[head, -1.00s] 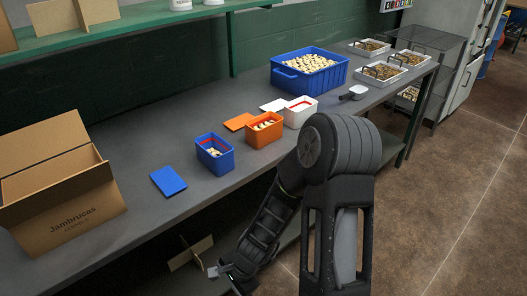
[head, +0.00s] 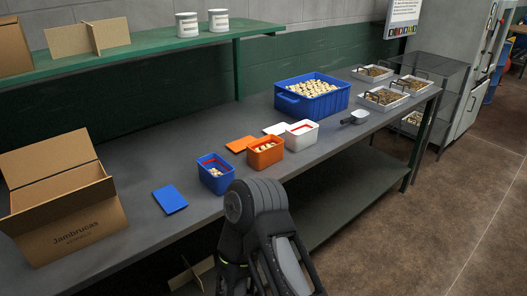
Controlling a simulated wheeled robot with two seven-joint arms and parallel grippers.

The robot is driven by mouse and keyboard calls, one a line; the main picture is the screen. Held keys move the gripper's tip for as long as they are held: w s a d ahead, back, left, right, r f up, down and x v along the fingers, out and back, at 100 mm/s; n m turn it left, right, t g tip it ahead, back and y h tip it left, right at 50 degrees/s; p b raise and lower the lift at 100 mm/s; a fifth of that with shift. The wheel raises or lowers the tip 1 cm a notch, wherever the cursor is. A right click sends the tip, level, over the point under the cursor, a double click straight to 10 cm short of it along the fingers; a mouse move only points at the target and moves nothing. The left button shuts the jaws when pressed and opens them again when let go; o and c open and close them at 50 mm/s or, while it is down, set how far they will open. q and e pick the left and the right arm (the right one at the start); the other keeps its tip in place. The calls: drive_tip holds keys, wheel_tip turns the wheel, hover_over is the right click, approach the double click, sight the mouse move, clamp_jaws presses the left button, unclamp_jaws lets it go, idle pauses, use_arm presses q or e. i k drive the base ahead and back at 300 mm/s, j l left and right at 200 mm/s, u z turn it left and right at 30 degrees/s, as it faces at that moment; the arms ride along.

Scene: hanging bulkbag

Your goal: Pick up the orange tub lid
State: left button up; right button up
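The orange tub lid (head: 238,145) lies flat on the grey workbench, behind and left of the orange tub (head: 263,155). The orange tub is open and holds pale pieces. A part of one of my arms shows at the bottom centre, in front of the bench edge and well apart from the lid. Its gripper is not visible. My other gripper is out of view too.
On the bench (head: 130,160) are a blue tub (head: 215,178), blue lid (head: 170,199), white tub (head: 301,140), white lid (head: 275,129), large blue crate (head: 325,107), scoop (head: 355,118) and cardboard box (head: 75,228). A green shelf (head: 150,48) hangs above.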

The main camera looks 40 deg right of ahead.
sight(237, 147)
drive_tip(key=i+l, duration=0.25)
drive_tip(key=i, duration=0.2)
drive_tip(key=z, duration=1.5)
